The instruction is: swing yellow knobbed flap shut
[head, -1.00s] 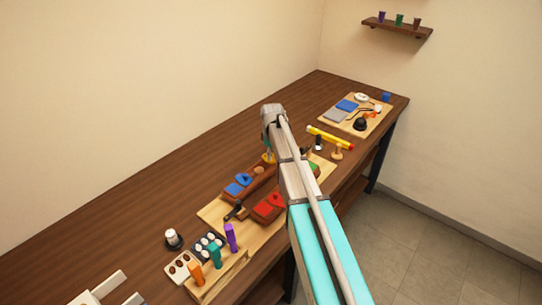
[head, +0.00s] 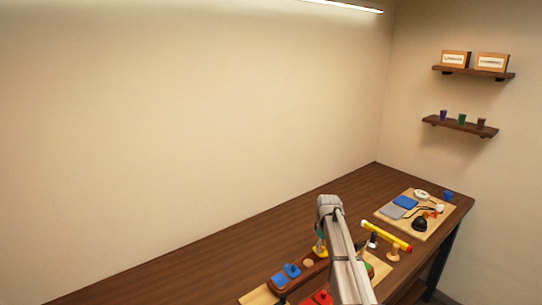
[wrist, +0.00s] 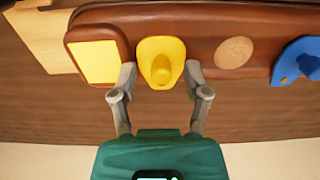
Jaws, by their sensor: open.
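The yellow knobbed flap (wrist: 161,50) is on the brown leather-like saddle (wrist: 205,27) in the wrist view, its knob facing the camera. A yellow square patch (wrist: 95,62) lies uncovered just left of it. My gripper (wrist: 160,76) is open, with one finger on each side of the flap's lower part. The left finger is between flap and patch. I cannot tell whether the fingers touch the flap. In the head view a little of the yellow flap (head: 319,250) shows below my wrist, and my arm hides much of the saddle.
A blue knobbed flap (wrist: 298,62) and a round tan disc (wrist: 234,52) are to the right on the saddle. In the head view a yellow bar (head: 385,235) and a tool board (head: 432,228) are farther right. The back of the brown bench is clear.

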